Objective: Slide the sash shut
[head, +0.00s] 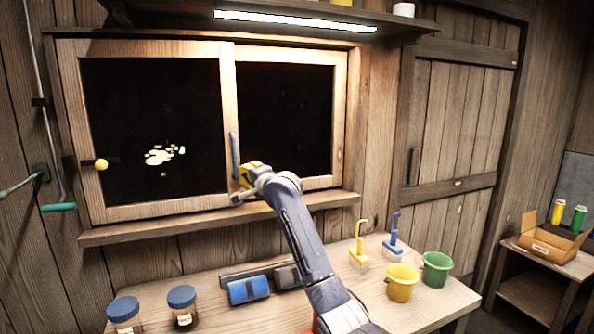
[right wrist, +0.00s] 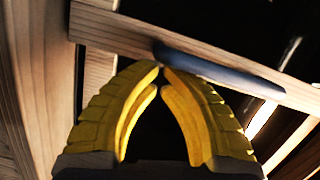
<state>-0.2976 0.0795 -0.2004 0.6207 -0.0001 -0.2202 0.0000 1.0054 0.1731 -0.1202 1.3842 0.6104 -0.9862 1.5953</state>
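The wooden window has two dark panes, and the left sash (head: 229,75) has a pale stile between them. A long blue handle (head: 235,155) stands upright on that stile; it also shows in the right wrist view (right wrist: 215,70). My right gripper (head: 240,192) is at the lower end of the handle. In the right wrist view its yellow fingers (right wrist: 160,69) come together at the tips, beside the handle's near end, with nothing visible between them. I cannot tell whether they touch the handle. My left gripper is not in view.
A yellow knob (head: 101,164) sits at the left frame, near pale spots (head: 160,155) on the dark pane. Below the sill (head: 150,228), the bench holds lidded jars (head: 184,305), a blue roller-like item (head: 248,290), brushes (head: 359,245) and buckets (head: 402,284). A lit shelf (head: 300,22) overhangs the window.

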